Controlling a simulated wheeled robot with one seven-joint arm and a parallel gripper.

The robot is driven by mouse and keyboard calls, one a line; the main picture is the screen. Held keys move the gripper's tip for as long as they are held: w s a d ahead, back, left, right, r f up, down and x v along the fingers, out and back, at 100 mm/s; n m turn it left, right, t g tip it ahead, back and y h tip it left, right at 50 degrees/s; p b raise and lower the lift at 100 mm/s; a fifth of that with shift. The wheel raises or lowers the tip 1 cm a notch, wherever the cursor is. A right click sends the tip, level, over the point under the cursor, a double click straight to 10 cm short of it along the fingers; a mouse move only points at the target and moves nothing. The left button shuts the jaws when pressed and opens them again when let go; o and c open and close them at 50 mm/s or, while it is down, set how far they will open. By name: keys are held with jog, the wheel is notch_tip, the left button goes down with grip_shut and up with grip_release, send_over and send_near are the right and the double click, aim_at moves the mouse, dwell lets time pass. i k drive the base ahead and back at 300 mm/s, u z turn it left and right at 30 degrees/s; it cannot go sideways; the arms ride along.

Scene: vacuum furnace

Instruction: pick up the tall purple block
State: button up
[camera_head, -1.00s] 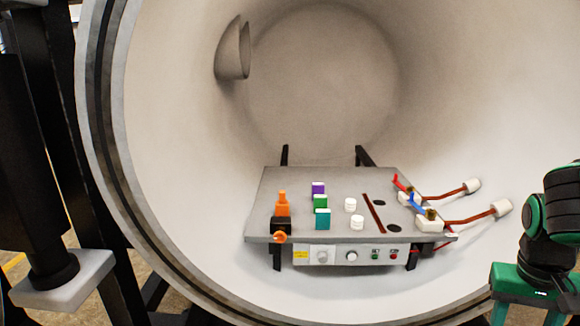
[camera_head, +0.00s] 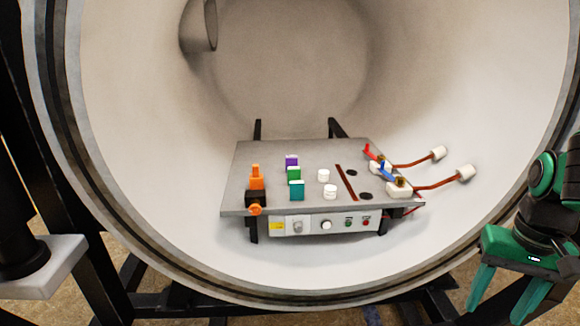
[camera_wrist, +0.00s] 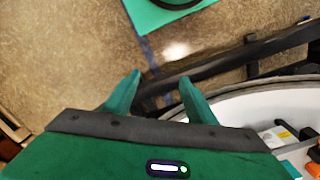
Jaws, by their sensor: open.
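The purple block (camera_head: 291,160) stands at the back of a row of blocks on the grey tabletop inside the furnace, behind the green block (camera_head: 294,174), which partly hides it. A teal block (camera_head: 297,190) stands at the front of the row. My gripper (camera_head: 502,305) is at the lower right of the head view, outside the furnace mouth and well apart from the blocks. In the wrist view my gripper (camera_wrist: 161,92) has its two green fingers spread with nothing between them. The purple block cannot be made out in the wrist view.
The grey table (camera_head: 240,200) also bears an orange-and-black device (camera_head: 256,184), white cylinders (camera_head: 323,175) and red and blue levers (camera_head: 386,172). The furnace rim (camera_head: 70,200) curves around the opening. Copper rods with white ends (camera_head: 466,173) lie right of the table.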

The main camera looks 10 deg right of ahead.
aim_at(291, 161)
jog(key=z, duration=0.05)
jog(key=k, duration=0.65)
jog(key=u, duration=0.5)
jog(key=i, duration=1.8)
jog(key=z, duration=0.5)
